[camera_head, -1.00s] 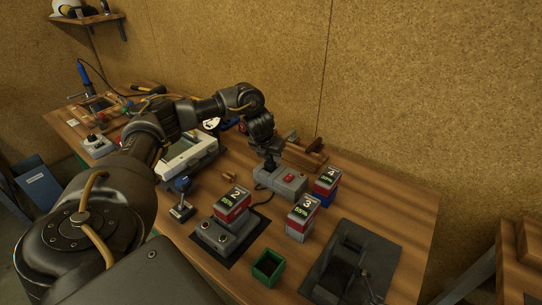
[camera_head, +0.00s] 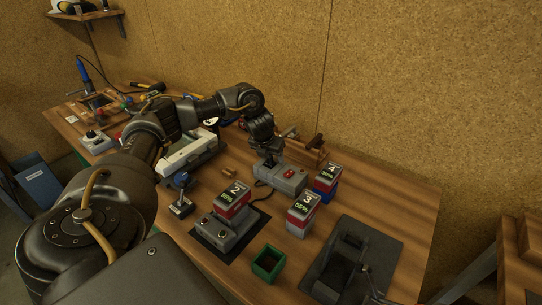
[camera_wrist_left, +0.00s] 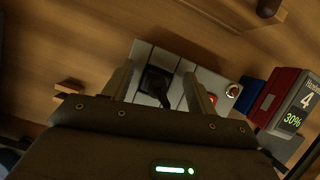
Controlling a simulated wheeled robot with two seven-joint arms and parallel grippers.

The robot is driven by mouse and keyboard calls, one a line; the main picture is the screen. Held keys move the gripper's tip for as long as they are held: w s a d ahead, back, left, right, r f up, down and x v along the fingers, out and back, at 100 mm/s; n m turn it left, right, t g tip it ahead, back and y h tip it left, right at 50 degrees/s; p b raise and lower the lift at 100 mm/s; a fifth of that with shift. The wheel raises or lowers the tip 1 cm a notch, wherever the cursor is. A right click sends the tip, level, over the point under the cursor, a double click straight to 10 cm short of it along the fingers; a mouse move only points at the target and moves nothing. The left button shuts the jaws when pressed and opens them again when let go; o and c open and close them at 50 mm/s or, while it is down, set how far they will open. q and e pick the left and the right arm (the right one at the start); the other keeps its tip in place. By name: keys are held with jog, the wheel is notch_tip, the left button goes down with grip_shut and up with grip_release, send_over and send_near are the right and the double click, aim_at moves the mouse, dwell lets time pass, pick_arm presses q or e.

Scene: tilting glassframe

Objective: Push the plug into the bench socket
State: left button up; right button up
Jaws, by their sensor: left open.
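A grey bench socket block (camera_head: 291,182) with a red switch stands toward the back of the table. In the left wrist view, its pale top (camera_wrist_left: 183,72) carries a black plug (camera_wrist_left: 157,82) on a dark socket patch. How deep the plug sits cannot be told. My left gripper (camera_head: 268,160) points down over the block's left end. Its fingers (camera_wrist_left: 158,90) stand open on either side of the plug, with gaps visible. In the head view the gripper hides the plug. My right gripper is in neither view.
Battery 4 (camera_head: 327,179) stands just right of the block, with battery 3 (camera_head: 303,213) in front. Battery 2 (camera_head: 232,203) sits on a grey charger. A wooden rack (camera_head: 304,150) stands behind. A green open box (camera_head: 268,264) is at the front.

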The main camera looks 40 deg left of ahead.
pick_arm(q)
jog(key=p+v, duration=0.1)
jog(key=v, duration=1)
jog(key=shift+f, duration=0.1)
dwell(0.5)
